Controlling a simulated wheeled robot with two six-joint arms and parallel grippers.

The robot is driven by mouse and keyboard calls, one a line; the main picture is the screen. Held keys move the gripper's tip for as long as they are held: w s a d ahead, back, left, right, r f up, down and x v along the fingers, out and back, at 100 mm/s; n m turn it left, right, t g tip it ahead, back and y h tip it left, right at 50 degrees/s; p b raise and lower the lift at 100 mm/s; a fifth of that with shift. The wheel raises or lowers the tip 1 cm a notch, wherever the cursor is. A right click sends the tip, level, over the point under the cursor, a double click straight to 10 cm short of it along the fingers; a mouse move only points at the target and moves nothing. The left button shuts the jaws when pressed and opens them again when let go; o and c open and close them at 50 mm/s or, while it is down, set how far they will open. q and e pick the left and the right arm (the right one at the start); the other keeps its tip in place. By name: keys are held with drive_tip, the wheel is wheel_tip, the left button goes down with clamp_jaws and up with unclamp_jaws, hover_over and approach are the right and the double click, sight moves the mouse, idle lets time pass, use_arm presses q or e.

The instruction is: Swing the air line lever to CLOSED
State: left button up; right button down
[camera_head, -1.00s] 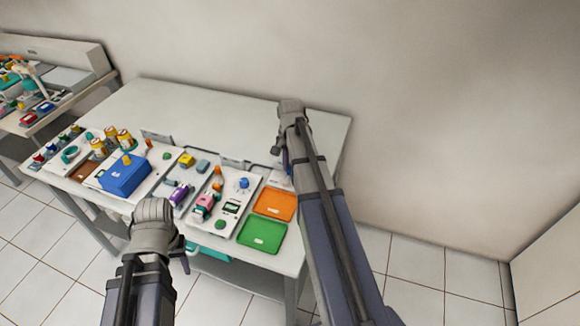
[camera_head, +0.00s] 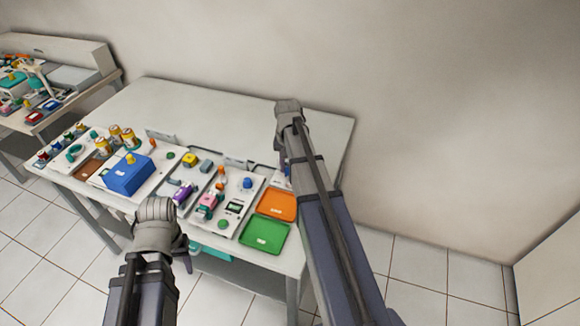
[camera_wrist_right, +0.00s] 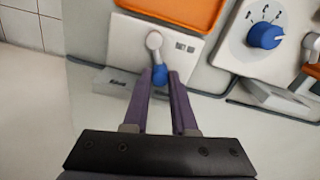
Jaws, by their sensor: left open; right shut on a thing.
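The air line lever (camera_wrist_right: 154,42) sits on a white plate (camera_wrist_right: 128,40) in the right wrist view. It has a round pale pivot and a short arm with a blue tip (camera_wrist_right: 160,76) pointing down in the picture. My right gripper (camera_wrist_right: 160,79) has its two purple fingers closed around the blue tip. Small marks on the plate right of the pivot are too small to read. In the head view my right arm (camera_head: 318,190) mostly hides the lever. My left gripper (camera_head: 185,248) is open in front of the table, apart from everything; its fingers are mostly hidden.
An orange tray (camera_head: 276,204) and a green tray (camera_head: 264,236) lie by the table's front right corner. A blue knob (camera_wrist_right: 265,36) on a white panel is right of the lever. A blue box (camera_head: 127,178) stands further left. The table's back half (camera_head: 215,112) is clear.

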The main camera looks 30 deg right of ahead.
drive_tip(key=shift+a+n, duration=0.35)
drive_tip(key=shift+n, duration=0.55)
drive_tip(key=c, duration=1)
unclamp_jaws()
drive_tip(key=shift+w, duration=0.1)
wheel_tip(320, 180, up, 8)
drive_tip(key=p, duration=0.8)
drive_tip(key=shift+f, duration=0.1)
